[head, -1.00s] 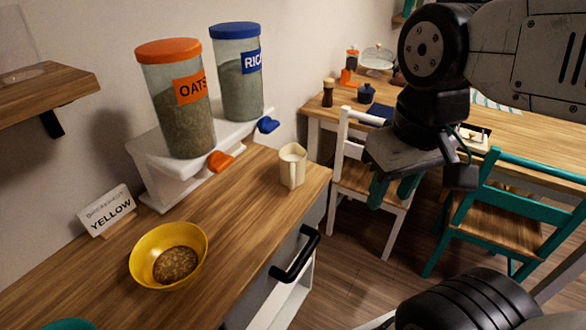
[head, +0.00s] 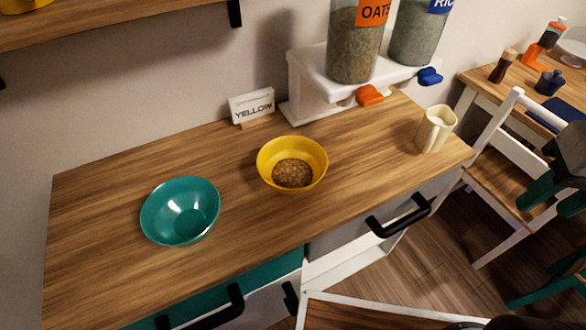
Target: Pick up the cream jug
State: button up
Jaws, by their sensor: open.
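The cream jug (head: 434,131) stands upright at the right end of the wooden counter, near its front right corner. It is a small pale jug, and nothing hides it in the head view. My gripper (head: 548,206) is at the right edge of the head view, partly cut off. Its teal fingers are apart and empty. It appears to the right of the jug, in front of the white chair, and does not touch the jug.
A yellow bowl (head: 280,151) with brown contents and an empty teal bowl (head: 160,222) sit left of the jug. A dispenser stand (head: 305,88) with an orange lever (head: 369,95) and blue lever (head: 429,76) stands behind. A white chair (head: 489,146) is at right.

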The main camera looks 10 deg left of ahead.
aim_at(438, 122)
jog(key=z, duration=0.05)
jog(key=k, duration=0.5)
jog(key=z, duration=1.3)
jog(key=i, duration=1)
jog(key=u, duration=1.5)
